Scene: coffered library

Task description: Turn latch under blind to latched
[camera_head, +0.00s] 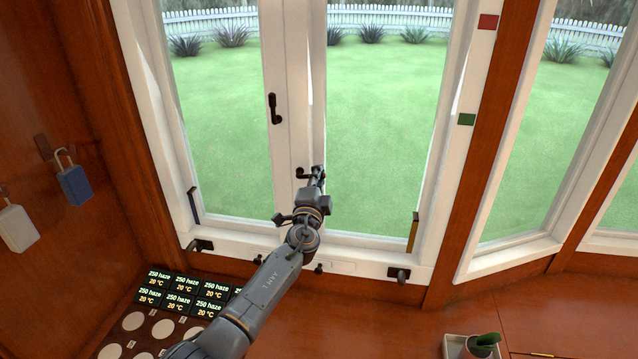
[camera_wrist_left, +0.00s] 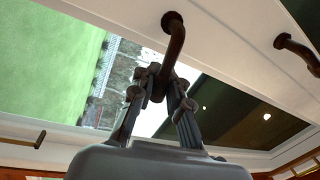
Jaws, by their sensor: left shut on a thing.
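A dark curved latch handle (camera_head: 301,174) is mounted on the white middle stile of the window, low on the right sash. It shows larger at the top of the left wrist view (camera_wrist_left: 176,38), coming down from a round base. My left gripper (camera_head: 317,174) is at this handle. In the left wrist view its two fingers (camera_wrist_left: 160,88) are closed around the handle's lower end. The fingers partly hide that end. A second dark handle (camera_head: 274,108) hangs downward on the left sash, higher up. No blind is visible, and my right gripper is out of view.
Red (camera_head: 487,22) and green (camera_head: 466,119) squares mark the right window frame. Dark fittings (camera_head: 200,245) (camera_head: 398,275) sit along the sill. A dark panel of labelled displays (camera_head: 180,290) lies lower left. Padlocks (camera_head: 73,180) hang left; a potted cactus (camera_head: 484,342) stands lower right.

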